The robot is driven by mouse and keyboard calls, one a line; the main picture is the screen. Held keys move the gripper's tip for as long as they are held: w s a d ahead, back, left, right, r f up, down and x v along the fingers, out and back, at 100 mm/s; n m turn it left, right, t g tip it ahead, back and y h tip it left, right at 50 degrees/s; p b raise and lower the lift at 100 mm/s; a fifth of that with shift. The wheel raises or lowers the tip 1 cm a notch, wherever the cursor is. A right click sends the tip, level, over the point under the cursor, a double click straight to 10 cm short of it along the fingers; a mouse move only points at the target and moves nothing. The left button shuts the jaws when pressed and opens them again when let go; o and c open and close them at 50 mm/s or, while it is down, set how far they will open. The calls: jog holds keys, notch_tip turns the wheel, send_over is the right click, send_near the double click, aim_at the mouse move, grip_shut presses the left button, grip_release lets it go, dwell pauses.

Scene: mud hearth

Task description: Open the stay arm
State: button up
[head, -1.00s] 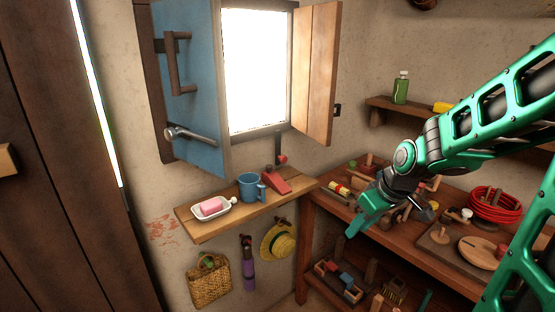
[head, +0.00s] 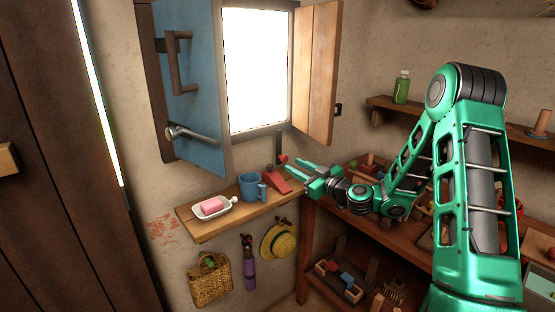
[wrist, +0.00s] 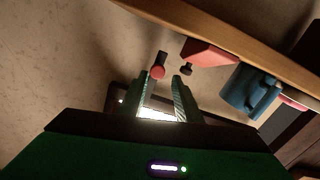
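The stay arm (head: 278,146) looks to be the short dark bar hanging below the window frame, with a red knob (head: 282,159) at its lower end. In the wrist view the red knob (wrist: 158,71) shows just beyond the fingertips, roughly between their lines. My gripper (head: 292,166) is open and empty, pointing left toward the knob. In the wrist view both fingers of my gripper (wrist: 162,80) stand apart. I cannot tell whether either finger touches the knob.
A wooden shelf (head: 208,230) below holds a red wedge (head: 275,181), a blue mug (head: 251,186) and a soap dish (head: 228,206). The blue shutter (head: 190,90) and the plain wooden shutter (head: 316,75) stand open. A cluttered workbench (head: 330,207) is at right.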

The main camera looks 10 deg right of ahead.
aim_at(278, 164)
jog(key=shift+w+r, duration=0.1)
jog(key=shift+w, duration=0.35)
jog(key=x, duration=1)
grip_shut()
